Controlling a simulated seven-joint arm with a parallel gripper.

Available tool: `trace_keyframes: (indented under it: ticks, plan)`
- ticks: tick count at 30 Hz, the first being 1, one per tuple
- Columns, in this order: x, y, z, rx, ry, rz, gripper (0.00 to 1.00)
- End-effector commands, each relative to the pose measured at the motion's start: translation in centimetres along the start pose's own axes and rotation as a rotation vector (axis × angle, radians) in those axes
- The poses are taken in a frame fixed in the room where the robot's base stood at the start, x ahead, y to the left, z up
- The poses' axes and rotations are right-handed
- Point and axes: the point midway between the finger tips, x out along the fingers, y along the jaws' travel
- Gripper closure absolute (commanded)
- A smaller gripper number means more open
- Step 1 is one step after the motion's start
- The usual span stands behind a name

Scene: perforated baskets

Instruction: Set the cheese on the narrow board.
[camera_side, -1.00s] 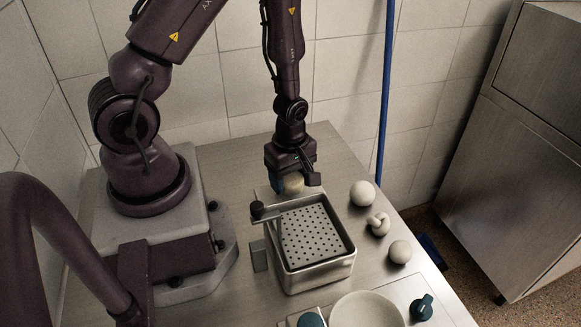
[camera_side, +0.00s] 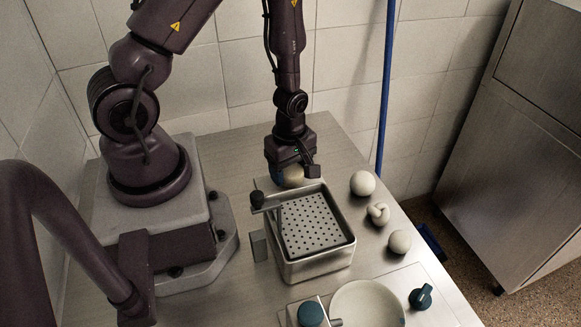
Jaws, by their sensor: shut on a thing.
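My gripper (camera_side: 292,170) points down just behind the metal basket. It is shut on a pale, rounded tan thing, which I take to be the cheese (camera_side: 293,177). The fingers cover part of it, and I cannot tell whether its underside touches anything. A pale flat edge (camera_side: 264,186) shows below and left of the gripper, behind the basket. It may be the narrow board, but most of it is hidden by the gripper and basket.
The metal basket (camera_side: 347,258) has a perforated, empty floor and a dark-knobbed bar (camera_side: 257,199) at its left. A pale ball (camera_side: 362,184), a knot (camera_side: 377,213) and another ball (camera_side: 399,242) stand to its right. A shallow bowl (camera_side: 366,305) is in front.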

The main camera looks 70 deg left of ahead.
Motion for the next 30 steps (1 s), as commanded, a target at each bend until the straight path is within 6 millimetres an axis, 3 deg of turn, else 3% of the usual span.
trace_keyframes:
  ticks: [24,25,28,30]
  plan:
    - [1.01,0.0,0.01,0.001,0.0,-0.001,0.67]
    - [1.02,0.01,0.0,0.001,0.0,0.0,0.36]
    - [1.0,0.02,0.0,0.0,0.0,0.0,0.13]
    - [0.99,0.02,0.0,0.0,0.0,0.0,0.09]
